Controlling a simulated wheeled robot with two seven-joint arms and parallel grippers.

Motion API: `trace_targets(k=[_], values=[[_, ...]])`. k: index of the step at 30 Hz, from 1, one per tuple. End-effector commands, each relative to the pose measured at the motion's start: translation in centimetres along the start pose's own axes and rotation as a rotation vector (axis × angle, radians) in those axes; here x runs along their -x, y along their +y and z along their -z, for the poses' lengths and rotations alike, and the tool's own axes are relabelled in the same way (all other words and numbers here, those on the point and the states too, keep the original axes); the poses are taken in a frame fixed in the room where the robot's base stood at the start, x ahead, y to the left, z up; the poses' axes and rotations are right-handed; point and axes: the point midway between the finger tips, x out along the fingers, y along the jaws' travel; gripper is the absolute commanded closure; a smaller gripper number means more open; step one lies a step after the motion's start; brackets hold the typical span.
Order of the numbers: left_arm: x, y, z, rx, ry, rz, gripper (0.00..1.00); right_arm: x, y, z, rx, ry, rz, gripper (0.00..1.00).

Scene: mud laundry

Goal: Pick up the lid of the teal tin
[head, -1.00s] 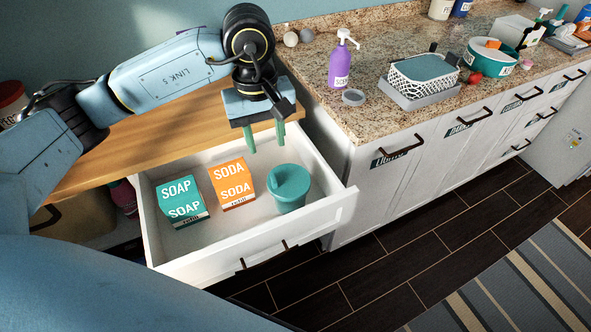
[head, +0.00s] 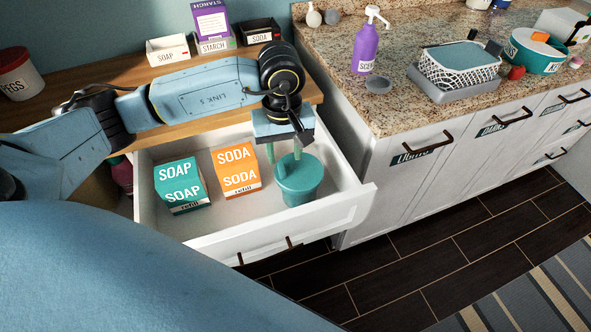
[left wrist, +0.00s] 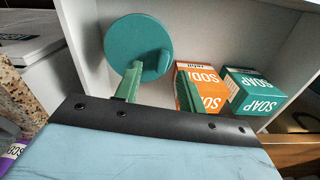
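The teal tin (head: 298,192) stands upright in the open drawer, at its right end. Its round teal lid (head: 310,175) is on top; in the left wrist view the lid (left wrist: 128,42) shows a raised grip (left wrist: 155,66) off its middle. My left gripper (head: 284,156) points down just above and behind the lid, its two green fingers apart and nothing seen held. In the left wrist view the fingers of the gripper (left wrist: 160,72) lie toward the grip's side of the lid. Whether a finger touches the lid is unclear. My right gripper is not in view.
In the drawer (head: 352,205), an orange soda box (head: 237,168) and a teal soap box (head: 181,184) stand left of the tin. The granite counter (head: 400,112) rises to the right, with a purple pump bottle (head: 367,50) near its edge. Open drawer floor surrounds the tin.

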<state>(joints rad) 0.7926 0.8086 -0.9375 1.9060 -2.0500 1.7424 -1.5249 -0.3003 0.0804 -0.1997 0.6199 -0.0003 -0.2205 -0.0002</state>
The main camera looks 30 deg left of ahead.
Motion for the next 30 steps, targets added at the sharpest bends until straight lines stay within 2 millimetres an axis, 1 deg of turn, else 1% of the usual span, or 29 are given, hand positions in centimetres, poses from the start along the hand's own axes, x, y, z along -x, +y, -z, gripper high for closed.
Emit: trace_targets(k=[7, 10, 13, 19, 20, 28, 29, 30], values=[[-3.4, -0.8, 0.3, 0.002, -0.004, 0.004, 0.6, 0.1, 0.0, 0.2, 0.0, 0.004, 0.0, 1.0], [-4.6, -0.7, 0.3, 0.001, -0.002, 0.001, 0.6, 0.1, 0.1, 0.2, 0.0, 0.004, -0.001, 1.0], [-5.1, -0.7, 0.3, 0.001, -0.001, 0.001, 0.6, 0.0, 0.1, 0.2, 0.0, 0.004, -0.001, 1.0], [-5.2, -0.7, 0.4, 0.0, 0.0, 0.0, 0.6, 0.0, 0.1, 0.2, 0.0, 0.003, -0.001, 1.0], [-5.2, -0.7, 0.4, 0.0, 0.0, 0.0, 0.61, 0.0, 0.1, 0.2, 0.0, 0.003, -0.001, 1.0], [-5.1, -0.6, 0.4, 0.0, 0.0, 0.0, 0.97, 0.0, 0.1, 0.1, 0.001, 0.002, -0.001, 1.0], [-5.1, -0.6, 0.4, 0.0, 0.0, 0.0, 1.0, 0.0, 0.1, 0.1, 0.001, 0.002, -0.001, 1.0], [-5.1, -0.6, 0.4, 0.0, 0.0, 0.0, 1.0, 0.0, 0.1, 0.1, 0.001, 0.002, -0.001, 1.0]])
